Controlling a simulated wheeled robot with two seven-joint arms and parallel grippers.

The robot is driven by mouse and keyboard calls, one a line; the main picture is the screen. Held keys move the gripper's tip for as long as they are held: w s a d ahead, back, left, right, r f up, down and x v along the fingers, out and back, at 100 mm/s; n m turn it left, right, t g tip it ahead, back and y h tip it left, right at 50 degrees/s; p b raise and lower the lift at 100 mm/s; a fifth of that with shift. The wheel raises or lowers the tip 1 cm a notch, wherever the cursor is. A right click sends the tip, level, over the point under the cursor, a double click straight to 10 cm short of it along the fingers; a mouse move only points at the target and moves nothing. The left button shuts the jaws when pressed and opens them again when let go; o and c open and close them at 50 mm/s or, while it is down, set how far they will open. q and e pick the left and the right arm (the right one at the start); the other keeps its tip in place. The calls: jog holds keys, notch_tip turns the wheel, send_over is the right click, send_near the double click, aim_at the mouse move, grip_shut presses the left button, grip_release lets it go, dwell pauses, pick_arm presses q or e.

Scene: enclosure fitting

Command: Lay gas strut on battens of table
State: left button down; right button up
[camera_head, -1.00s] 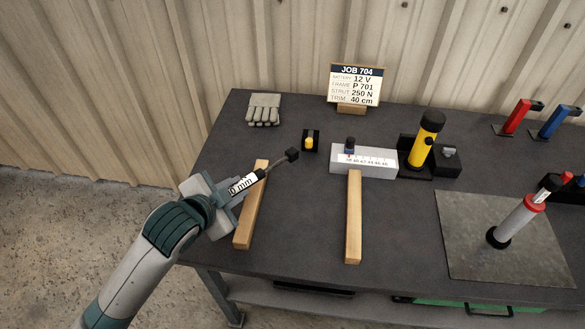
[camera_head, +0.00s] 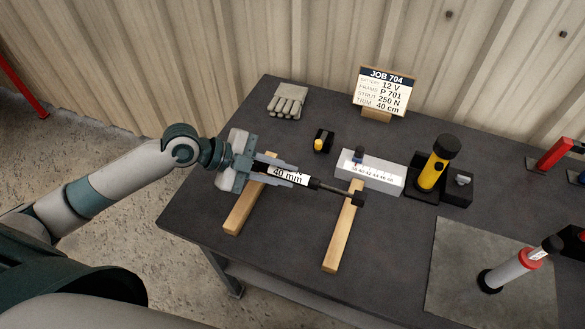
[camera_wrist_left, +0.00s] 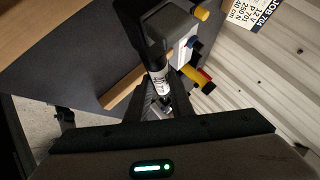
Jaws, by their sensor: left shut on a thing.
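The gas strut (camera_head: 322,187), with a white label, a dark rod and a black end fitting, points right across the battens. My left gripper (camera_head: 286,172) is shut on its labelled body. In the left wrist view the strut's label (camera_wrist_left: 160,82) shows between the fingers. The left batten (camera_head: 243,208) is partly hidden under the gripper and strut. The rod end passes over the right batten (camera_head: 343,230); I cannot tell whether it touches. Both battens lie on the dark table (camera_head: 290,235). My right gripper is not in view.
Behind the battens stand gloves (camera_head: 288,100), a small yellow-knobbed block (camera_head: 322,141), a white scale block (camera_head: 385,183) and a yellow torch-like cylinder (camera_head: 432,172). A job sign (camera_head: 383,90) stands at the back. A grey mat (camera_head: 450,270) with a red-and-white cylinder (camera_head: 510,270) lies right.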

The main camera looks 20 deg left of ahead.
pick_arm(q)
jog(key=shift+s+a, duration=0.1)
jog(key=shift+a, duration=0.1)
notch_tip(320, 180, down, 5)
jog(key=b, duration=0.4)
jog(key=shift+b, duration=0.3)
jog(key=shift+f+b, duration=0.8)
jog(key=shift+f, duration=0.15)
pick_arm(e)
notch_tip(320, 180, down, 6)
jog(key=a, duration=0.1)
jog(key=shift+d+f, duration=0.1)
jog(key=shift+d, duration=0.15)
pick_arm(q)
jog(key=shift+f, duration=0.3)
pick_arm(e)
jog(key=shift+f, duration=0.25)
pick_arm(q)
jog(key=shift+f+b, duration=0.15)
jog(key=shift+b, duration=0.25)
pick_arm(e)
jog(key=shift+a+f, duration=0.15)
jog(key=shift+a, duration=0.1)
pick_arm(q)
jog(key=c, duration=1.5)
grip_release()
